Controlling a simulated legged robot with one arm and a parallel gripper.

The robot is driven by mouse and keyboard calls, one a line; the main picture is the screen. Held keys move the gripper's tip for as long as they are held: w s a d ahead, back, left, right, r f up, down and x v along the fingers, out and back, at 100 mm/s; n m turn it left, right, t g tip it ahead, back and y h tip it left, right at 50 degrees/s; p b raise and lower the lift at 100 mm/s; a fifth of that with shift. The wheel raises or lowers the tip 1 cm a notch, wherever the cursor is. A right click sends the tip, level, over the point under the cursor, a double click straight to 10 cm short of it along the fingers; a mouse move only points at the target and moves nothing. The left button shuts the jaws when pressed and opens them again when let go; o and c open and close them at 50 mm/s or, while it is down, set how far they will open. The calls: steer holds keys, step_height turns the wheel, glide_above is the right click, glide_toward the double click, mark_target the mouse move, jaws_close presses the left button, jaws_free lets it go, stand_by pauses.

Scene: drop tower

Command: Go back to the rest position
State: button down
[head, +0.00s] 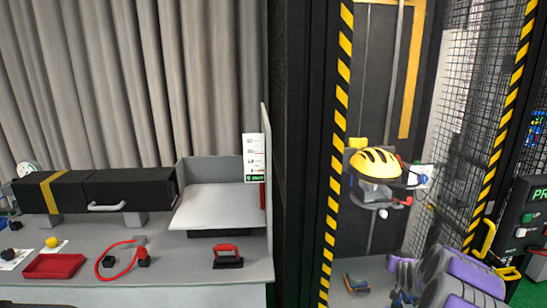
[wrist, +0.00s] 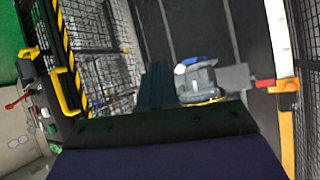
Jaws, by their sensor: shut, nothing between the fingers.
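My gripper (wrist: 158,68) shows in the wrist view as a dark, narrow shape rising from the wide dark body at the bottom edge. It is shut, with nothing held. In the head view my grey and purple arm is at the lower right, in front of the drop tower's opening. A yellow helmet (head: 375,162) with black stripes sits on a grey carriage (head: 378,190) inside the tower, above and beyond my arm. The carriage also shows in the wrist view (wrist: 197,80), to the right of the gripper and apart from it in the picture.
Black posts with yellow stripes (head: 338,130) and wire mesh (head: 470,110) frame the tower. A control panel (head: 530,215) stands at the right. At left, a grey bench (head: 190,262) holds a red tray (head: 54,266), a red cable (head: 103,262) and a black red-handled block (head: 228,258).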

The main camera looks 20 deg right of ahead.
steer(key=s+a+r+n+g+y, duration=0.1)
steer(key=s+a+r+y, duration=0.1)
steer(key=a, duration=0.8)
steer(key=s+a+r+n+g+y+b, duration=0.1)
steer(key=s+a+r+n+g, duration=0.15)
steer(key=a, duration=0.75)
steer(key=s+a+r+g+y, duration=0.1)
steer(key=s+a+r+y, duration=0.15)
steer(key=a, duration=0.75)
steer(key=s+a+n+g, duration=0.1)
steer(key=s+a, duration=0.5)
steer(key=s, duration=0.6)
steer(key=s+a+r+n+g+b, duration=0.1)
steer(key=s+a+g, duration=0.3)
steer(key=s, duration=0.8)
steer(key=s+a+r+n+g+b, duration=0.1)
steer(key=s+a+n+g, duration=0.1)
steer(key=s+a, duration=0.6)
steer(key=s, duration=0.4)
steer(key=shift+s+y, duration=0.15)
steer(key=shift+y, duration=0.2)
steer(key=shift+a+r, duration=0.1)
steer(key=shift+a, duration=0.1)
